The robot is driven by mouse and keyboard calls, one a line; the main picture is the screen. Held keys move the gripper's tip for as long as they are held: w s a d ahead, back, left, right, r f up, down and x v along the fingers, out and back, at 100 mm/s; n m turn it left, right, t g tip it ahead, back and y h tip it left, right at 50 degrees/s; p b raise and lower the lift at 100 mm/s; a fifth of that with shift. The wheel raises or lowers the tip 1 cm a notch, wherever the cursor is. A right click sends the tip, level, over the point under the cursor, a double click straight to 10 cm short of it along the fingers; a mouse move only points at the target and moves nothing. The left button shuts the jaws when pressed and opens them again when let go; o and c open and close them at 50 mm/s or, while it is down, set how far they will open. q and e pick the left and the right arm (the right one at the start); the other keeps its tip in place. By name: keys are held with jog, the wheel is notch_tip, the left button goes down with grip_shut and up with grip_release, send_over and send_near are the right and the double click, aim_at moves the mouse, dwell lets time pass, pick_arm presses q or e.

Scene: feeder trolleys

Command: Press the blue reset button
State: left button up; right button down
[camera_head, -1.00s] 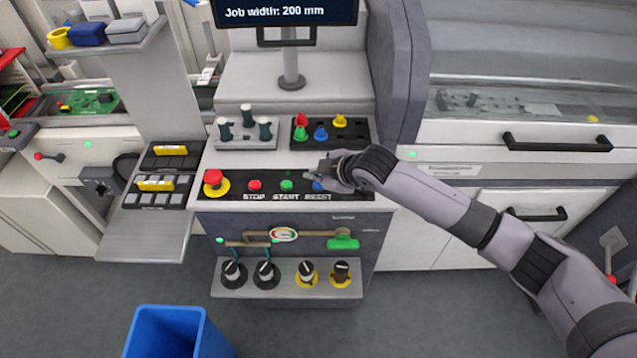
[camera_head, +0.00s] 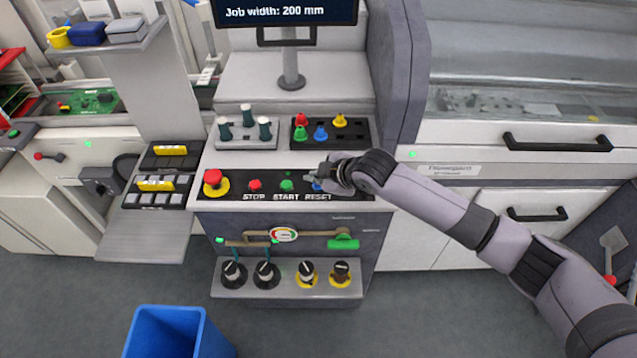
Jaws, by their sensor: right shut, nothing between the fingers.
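The blue reset button (camera_head: 317,187) sits on the black button strip above the label RESET. Only a small part of it shows, because my right gripper is over it. My right gripper (camera_head: 312,178) is shut and empty, its fingertips at the button, pointing left. I cannot tell whether the tips touch the button or hover just above it. Left of it on the strip are the green start button (camera_head: 286,186), the red stop button (camera_head: 255,185) and a large red emergency knob (camera_head: 213,180) on a yellow base. My left gripper is not in view.
A monitor (camera_head: 285,12) is at the back. Below the strip are a gauge (camera_head: 284,234) and several knobs. A blue bin (camera_head: 166,333) stands on the floor.

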aim_at(316, 186)
jog(key=shift+f, duration=0.5)
dwell(0.6)
jog(key=shift+r+p, duration=0.75)
jog(key=shift+r, duration=0.15)
notch_tip(316, 186, up, 5)
jog(key=p, duration=0.5)
jog(key=shift+r, duration=0.1)
dwell(0.3)
